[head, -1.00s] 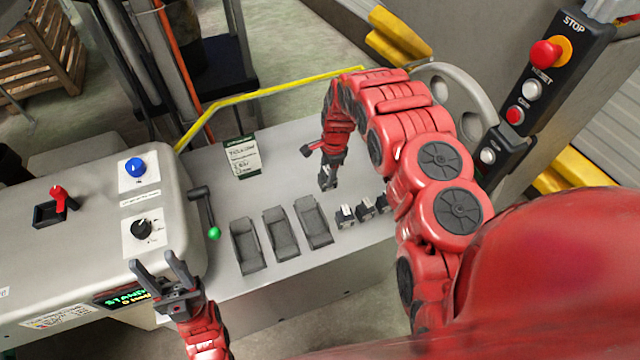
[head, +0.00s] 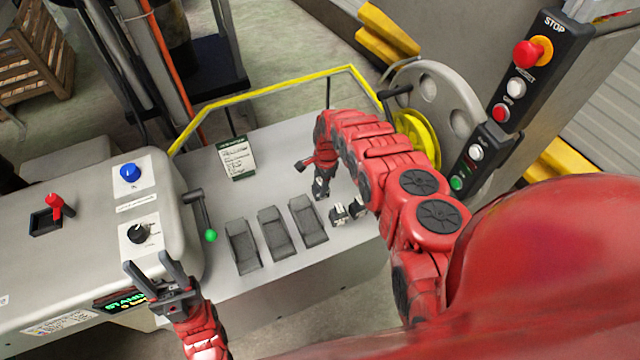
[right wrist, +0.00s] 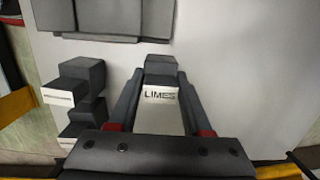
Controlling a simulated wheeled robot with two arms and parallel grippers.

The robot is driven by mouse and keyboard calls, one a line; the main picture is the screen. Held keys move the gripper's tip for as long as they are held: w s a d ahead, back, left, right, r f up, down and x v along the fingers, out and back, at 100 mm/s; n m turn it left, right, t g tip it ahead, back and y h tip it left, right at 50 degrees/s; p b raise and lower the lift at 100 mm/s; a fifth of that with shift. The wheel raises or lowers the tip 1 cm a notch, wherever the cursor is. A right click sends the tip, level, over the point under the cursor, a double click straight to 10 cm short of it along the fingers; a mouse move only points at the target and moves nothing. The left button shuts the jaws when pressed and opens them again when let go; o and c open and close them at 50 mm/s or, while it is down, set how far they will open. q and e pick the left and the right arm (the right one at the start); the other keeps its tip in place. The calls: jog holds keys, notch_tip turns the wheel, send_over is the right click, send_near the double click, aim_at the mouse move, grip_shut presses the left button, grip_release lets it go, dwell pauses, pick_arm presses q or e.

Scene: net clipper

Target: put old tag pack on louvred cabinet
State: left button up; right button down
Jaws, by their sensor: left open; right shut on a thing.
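My right gripper (head: 321,192) is over the machine top, beyond the grey rocker pads. In the right wrist view its fingers (right wrist: 158,98) are shut on a small pack (right wrist: 159,108) with a dark top and a white face reading "LIMES". Whether this pack touches the surface is not clear. Similar dark and white packs (head: 340,214) stand close by, also at left in the right wrist view (right wrist: 80,85). My left gripper (head: 150,268) is open and empty by the control console's front. A slatted grey surface (head: 602,115) shows at the right edge; I cannot tell whether it is the louvred cabinet.
The control console (head: 85,210) has a blue knob (head: 130,172) and a green-tipped lever (head: 210,236). A yellow rail (head: 265,92) runs behind. A stop-button panel (head: 520,80) stands right.

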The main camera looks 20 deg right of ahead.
jog(key=shift+f, duration=0.1)
jog(key=shift+c, duration=1.7)
grip_release()
